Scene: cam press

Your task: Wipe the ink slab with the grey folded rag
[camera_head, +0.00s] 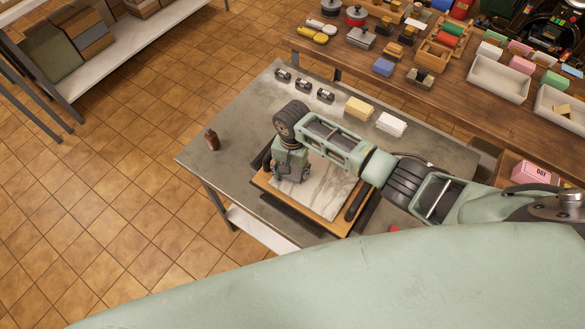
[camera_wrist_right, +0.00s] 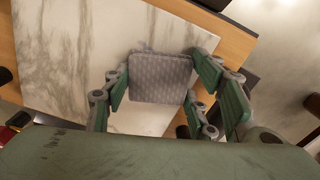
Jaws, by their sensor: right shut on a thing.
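The ink slab (camera_head: 331,190) is a pale, grey-veined marble plate on a wooden board on the grey table. It also fills much of the right wrist view (camera_wrist_right: 75,55). My right gripper (camera_head: 290,176) points down over the slab's left part in the head view. It is shut on the grey folded rag (camera_wrist_right: 160,78), a textured square pad between the green-padded fingers. The rag lies over the slab; whether it touches the surface I cannot tell. In the head view the gripper mostly hides the rag. My left gripper is not in view.
Dark bars (camera_head: 358,200) lie along the slab's sides. A brown bottle (camera_head: 212,139) stands at the table's left corner. A yellow stack (camera_head: 358,108), a white stack (camera_head: 391,124) and small dark metal pieces (camera_head: 303,85) line the back. A crowded wooden bench (camera_head: 400,95) stands behind.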

